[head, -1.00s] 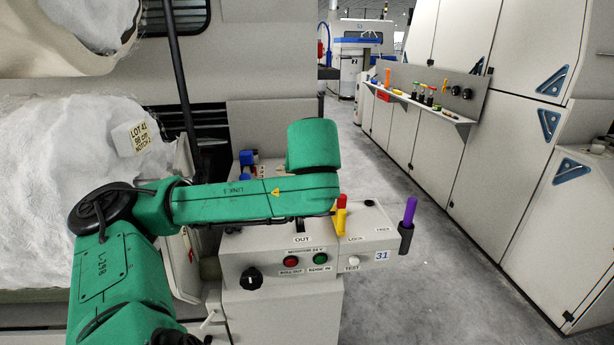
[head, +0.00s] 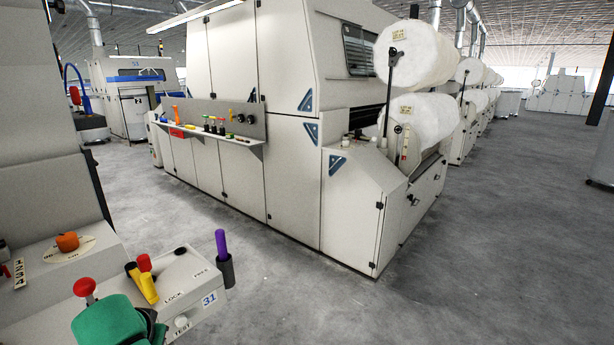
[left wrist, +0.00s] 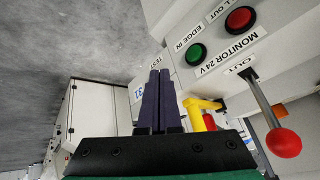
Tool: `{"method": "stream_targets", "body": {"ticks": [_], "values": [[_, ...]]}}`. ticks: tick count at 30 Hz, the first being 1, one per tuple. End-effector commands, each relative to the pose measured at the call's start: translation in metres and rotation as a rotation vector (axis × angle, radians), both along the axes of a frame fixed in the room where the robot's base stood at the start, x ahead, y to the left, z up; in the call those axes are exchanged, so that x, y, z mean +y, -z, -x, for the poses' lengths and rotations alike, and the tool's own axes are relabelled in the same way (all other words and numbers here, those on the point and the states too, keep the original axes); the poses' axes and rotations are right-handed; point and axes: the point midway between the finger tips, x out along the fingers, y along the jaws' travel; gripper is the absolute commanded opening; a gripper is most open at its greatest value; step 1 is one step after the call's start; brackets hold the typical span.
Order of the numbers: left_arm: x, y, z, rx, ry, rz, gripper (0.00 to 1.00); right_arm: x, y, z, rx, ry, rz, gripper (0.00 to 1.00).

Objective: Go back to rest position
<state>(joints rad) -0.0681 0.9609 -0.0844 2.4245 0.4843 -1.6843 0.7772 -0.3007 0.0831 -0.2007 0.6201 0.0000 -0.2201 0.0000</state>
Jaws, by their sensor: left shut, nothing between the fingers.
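My left gripper (left wrist: 159,74) shows in the left wrist view, its two dark fingers closed together with nothing between them. It is close to the front of the pale control box, near the 31 label. In the head view only a green part of my arm shows at the bottom left, over the control box (head: 52,288); the fingers are out of sight there. My right gripper is in neither view.
The box carries a red-knobbed lever (left wrist: 283,143), a yellow handle (left wrist: 203,117), a green button (left wrist: 195,53) and a red button (left wrist: 240,19). A purple-handled tool (head: 221,243) stands at its corner. A large machine (head: 292,140) is beyond, with clear grey floor between.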

Motion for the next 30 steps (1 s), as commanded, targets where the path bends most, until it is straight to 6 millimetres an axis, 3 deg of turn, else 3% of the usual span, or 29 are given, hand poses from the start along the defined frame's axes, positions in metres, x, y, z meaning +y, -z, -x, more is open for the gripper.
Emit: {"method": "stream_targets", "body": {"ticks": [1,6,13,15,17,21,25,28,30], "values": [[-0.019,0.031,0.013,0.046,0.060,0.045,0.00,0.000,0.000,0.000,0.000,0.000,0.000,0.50],[-0.061,0.095,0.058,0.139,0.216,0.107,0.00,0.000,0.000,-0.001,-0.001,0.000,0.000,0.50],[-0.094,0.142,0.116,0.229,0.313,0.154,0.00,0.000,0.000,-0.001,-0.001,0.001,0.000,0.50],[-0.099,0.154,0.130,0.259,0.330,0.159,0.00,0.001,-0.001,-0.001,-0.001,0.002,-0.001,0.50],[-0.098,0.178,0.122,0.272,0.334,0.150,0.00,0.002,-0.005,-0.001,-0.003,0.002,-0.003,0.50],[-0.100,0.236,0.118,0.299,0.337,0.152,0.00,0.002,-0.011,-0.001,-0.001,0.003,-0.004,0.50],[-0.099,0.296,0.127,0.330,0.340,0.156,0.00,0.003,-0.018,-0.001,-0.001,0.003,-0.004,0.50],[-0.097,0.349,0.148,0.362,0.342,0.158,0.00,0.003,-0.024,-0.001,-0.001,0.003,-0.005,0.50],[-0.094,0.388,0.173,0.386,0.345,0.159,0.00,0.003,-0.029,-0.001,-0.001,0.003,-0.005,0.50]]}}
